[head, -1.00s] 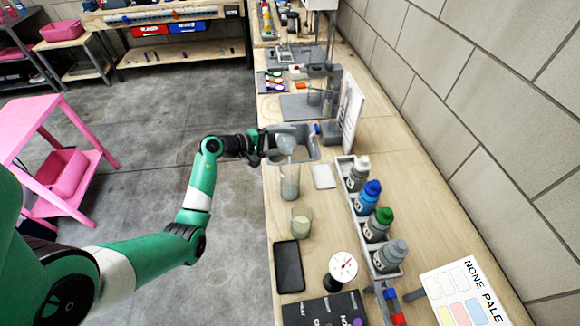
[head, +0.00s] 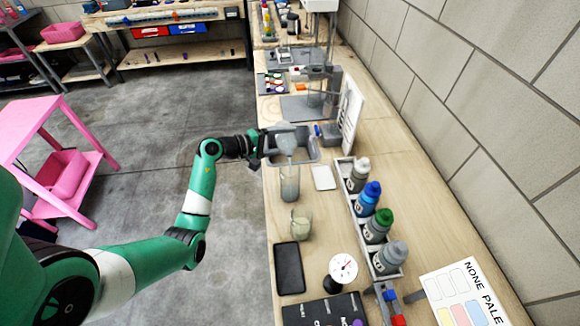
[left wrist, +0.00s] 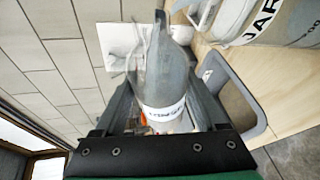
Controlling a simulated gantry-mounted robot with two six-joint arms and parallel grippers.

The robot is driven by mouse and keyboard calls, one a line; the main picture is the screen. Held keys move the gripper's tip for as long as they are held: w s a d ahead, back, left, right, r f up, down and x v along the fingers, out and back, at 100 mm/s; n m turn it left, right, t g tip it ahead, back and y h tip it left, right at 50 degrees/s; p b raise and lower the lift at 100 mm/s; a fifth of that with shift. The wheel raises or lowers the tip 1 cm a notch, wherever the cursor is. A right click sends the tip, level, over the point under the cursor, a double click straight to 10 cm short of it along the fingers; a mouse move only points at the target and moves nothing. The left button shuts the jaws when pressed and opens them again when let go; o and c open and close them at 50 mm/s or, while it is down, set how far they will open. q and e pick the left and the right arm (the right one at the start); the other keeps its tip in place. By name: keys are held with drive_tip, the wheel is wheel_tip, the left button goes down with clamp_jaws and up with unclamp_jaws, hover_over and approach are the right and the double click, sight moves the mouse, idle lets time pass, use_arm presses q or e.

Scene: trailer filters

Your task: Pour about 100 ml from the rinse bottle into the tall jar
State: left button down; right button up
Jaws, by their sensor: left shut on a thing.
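My left gripper (head: 275,142) is shut on the grey, translucent rinse bottle (head: 287,144). The bottle is tilted with its narrow end down, just above the mouth of the tall jar (head: 289,184). The tall jar is clear and stands upright on the bench; greyish contents show in it, but their level is hard to read. In the left wrist view, the bottle (left wrist: 165,75) with its white label sits between the fingers, and a jar with a "JAR" label (left wrist: 265,22) shows at the upper right. No stream is clearly visible. My right gripper is not in view.
A grey tub (head: 312,155) stands just behind the tall jar. A smaller beaker (head: 301,224), a black slab (head: 289,268) and a dial gauge (head: 343,267) are nearer. A rack of capped bottles (head: 376,226) lines the right. A white pad (head: 324,177) lies beside the jar.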

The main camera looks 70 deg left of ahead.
use_arm(q)
drive_tip(key=shift+d+r+m+y, duration=0.15)
drive_tip(key=shift+r+m+y, duration=0.2)
drive_tip(key=shift+r, duration=0.35)
idle(0.6)
drive_tip(key=shift+m+t+b, duration=0.25)
drive_tip(key=shift+t+b, duration=0.05)
drive_tip(key=shift+b, duration=0.15)
idle(0.6)
